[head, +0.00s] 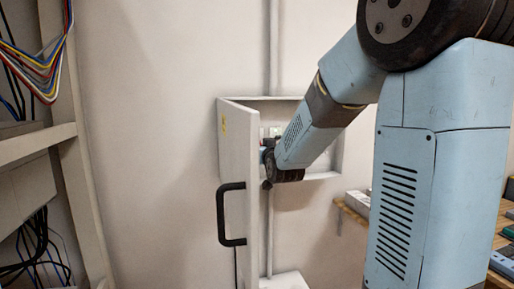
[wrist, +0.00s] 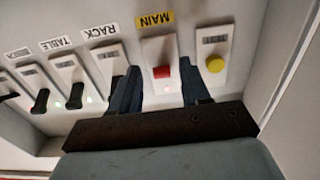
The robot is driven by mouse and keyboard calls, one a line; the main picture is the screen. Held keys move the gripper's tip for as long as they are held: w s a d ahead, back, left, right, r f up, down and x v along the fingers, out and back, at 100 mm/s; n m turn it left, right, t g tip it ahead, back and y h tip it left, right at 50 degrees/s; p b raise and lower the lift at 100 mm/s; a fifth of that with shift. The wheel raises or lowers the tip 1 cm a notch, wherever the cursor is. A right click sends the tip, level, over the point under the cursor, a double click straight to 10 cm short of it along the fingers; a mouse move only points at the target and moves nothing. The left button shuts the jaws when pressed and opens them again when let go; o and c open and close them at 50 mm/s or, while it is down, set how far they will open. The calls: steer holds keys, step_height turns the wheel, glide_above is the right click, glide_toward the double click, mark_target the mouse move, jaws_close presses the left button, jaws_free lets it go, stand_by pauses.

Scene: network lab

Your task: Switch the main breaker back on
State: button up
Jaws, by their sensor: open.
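The main breaker (wrist: 160,54) is a white module with a red toggle, under a yellow MAIN label (wrist: 155,20) in the wrist view. A small red light glows beside the toggle. My gripper (wrist: 160,68) is open, one dark finger on each side of the main breaker, with nothing held between them. I cannot tell whether the fingers touch the module. In the head view the breaker box (head: 322,166) is on the wall with its door (head: 236,150) swung open; my wrist is at the opening and hides much of the inside.
A yellow round button (wrist: 215,63) sits right of the right finger. Breakers with black toggles, including RACK (wrist: 107,64) and TABLE (wrist: 70,76), stand to the left, some with green lights. The door's black handle (head: 222,214) sticks out. A cable rack (head: 50,143) stands at left.

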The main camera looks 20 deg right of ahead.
steer(key=shift+w, duration=0.35)
steer(key=shift+a, duration=0.1)
steer(key=c, duration=0.8)
